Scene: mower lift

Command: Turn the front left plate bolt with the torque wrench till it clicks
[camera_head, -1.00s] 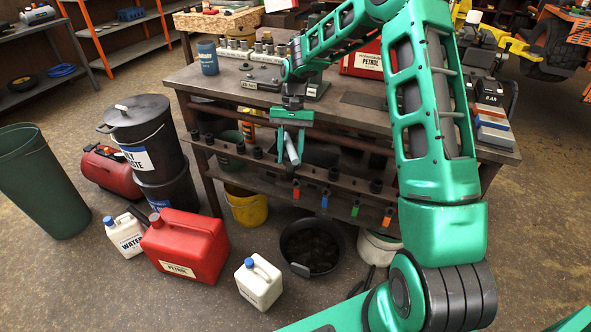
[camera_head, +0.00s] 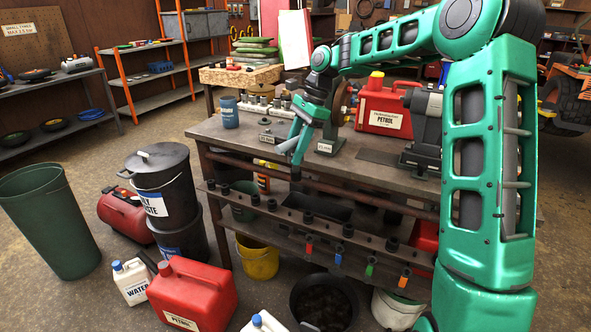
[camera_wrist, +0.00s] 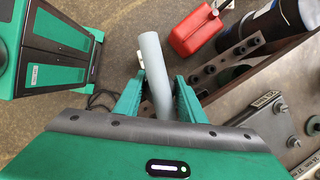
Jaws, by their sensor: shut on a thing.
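My gripper (camera_head: 294,158) is near the bench's front edge, tilted. In the wrist view my gripper (camera_wrist: 158,98) is shut on a smooth grey round bar (camera_wrist: 152,60), which looks like the torque wrench's handle. The bar's lower end is hidden behind my gripper body. Small steel plates with white labels lie on the bench top: one plate (camera_head: 270,139) is left of my gripper, another (camera_head: 328,147) to its right. A labelled plate (camera_wrist: 268,118) also shows at the right of the wrist view, apart from the bar. I cannot tell which bolt is the front left one.
The workbench (camera_head: 228,133) carries a blue tin (camera_head: 229,112), a red petrol can (camera_head: 383,110) and a dark machine. A rail of sockets (camera_head: 320,226) with coloured tags runs along its front. Bins, cans and buckets crowd the floor at left and below.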

